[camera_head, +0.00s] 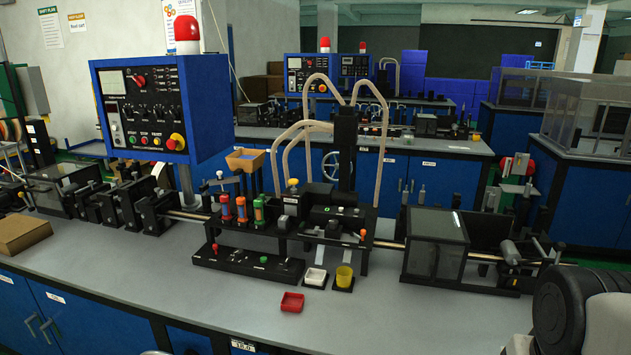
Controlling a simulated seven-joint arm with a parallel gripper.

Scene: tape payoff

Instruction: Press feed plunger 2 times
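A machine with tubes stands at the middle of the grey bench. I cannot tell for sure which part is the feed plunger. A yellow-topped knob (292,184) stands upright on the black machine body (330,217). To its left stand several upright coloured cylinders, among them a red one (225,207), an orange one (241,208) and a green one (258,210). My gripper is not in view; a dark, rounded part at the lower right looks like my arm.
A red tray (292,302), a white tray (315,277) and a yellow cup (344,277) sit in front of the machine. A blue control panel (160,105) rises behind left. A clear-walled box (435,245) stands right.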

